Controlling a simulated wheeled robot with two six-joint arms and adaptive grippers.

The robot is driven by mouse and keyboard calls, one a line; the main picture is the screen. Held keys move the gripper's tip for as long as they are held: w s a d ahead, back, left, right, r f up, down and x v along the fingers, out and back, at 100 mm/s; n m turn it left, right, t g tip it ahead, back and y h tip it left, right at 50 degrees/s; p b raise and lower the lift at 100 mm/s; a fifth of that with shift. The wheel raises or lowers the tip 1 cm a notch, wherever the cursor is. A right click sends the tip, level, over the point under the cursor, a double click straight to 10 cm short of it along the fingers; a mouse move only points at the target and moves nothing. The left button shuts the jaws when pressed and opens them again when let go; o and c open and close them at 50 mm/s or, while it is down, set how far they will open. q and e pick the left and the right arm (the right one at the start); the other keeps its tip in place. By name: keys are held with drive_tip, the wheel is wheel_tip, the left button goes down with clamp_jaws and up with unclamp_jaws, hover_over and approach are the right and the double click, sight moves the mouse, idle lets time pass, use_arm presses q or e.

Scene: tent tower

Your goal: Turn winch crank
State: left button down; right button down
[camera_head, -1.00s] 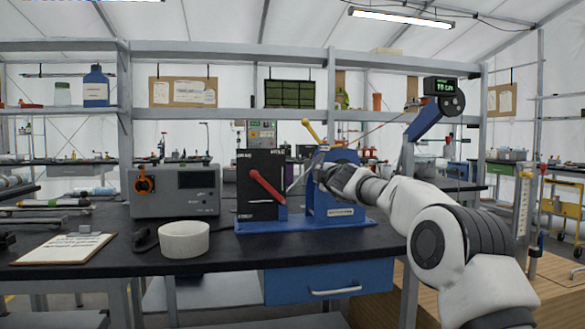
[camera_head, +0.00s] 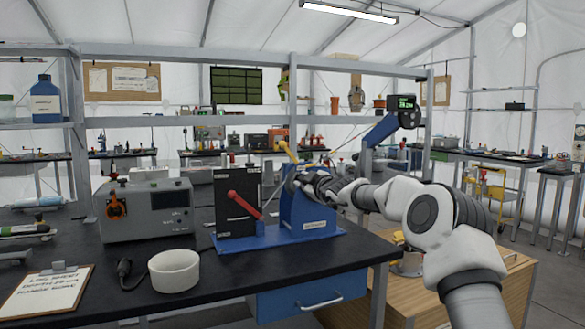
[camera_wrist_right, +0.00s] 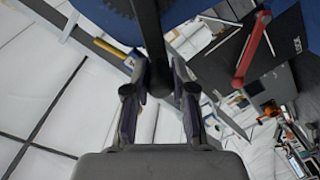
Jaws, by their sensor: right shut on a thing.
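The winch stands on a blue base plate (camera_head: 330,240) on the black bench, with a blue upright housing (camera_head: 305,213). A black box with a red lever (camera_head: 245,204) stands at its left, and a yellow-tipped lever (camera_head: 288,152) rises above it. My right gripper (camera_head: 302,183) is at the near side of the blue housing. In the right wrist view its fingers (camera_wrist_right: 159,88) are closed around a dark bar, seemingly the winch crank (camera_wrist_right: 151,40). The gripper hides most of the crank in the head view. My left gripper is not in view.
A grey instrument box (camera_head: 147,210), a white ring (camera_head: 175,270) and a clipboard (camera_head: 48,292) are on the bench to the left. A blue arm with a digital readout (camera_head: 403,102) rises behind my right arm. A wooden cabinet (camera_head: 470,290) stands at the lower right.

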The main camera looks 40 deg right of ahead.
drive_tip(key=shift+s+d+r+m+p, duration=0.1)
drive_tip(key=shift+d+r+m+p, duration=0.15)
drive_tip(key=shift+r+m+p, duration=0.45)
drive_tip(key=shift+s+d+r+m+p, duration=0.15)
drive_tip(key=shift+d+m+p, duration=0.15)
drive_tip(key=shift+p, duration=0.8)
drive_tip(key=shift+d+m+p, duration=0.15)
drive_tip(key=shift+m+p, duration=0.25)
drive_tip(key=shift+p, duration=0.05)
drive_tip(key=shift+f, duration=0.1)
drive_tip(key=c, duration=1.2)
unclamp_jaws()
drive_tip(key=shift+c, duration=0.2)
drive_tip(key=shift+o, duration=1.4)
drive_tip(key=shift+s, duration=0.1)
drive_tip(key=v, duration=0.7)
drive_tip(key=shift+s, duration=0.2)
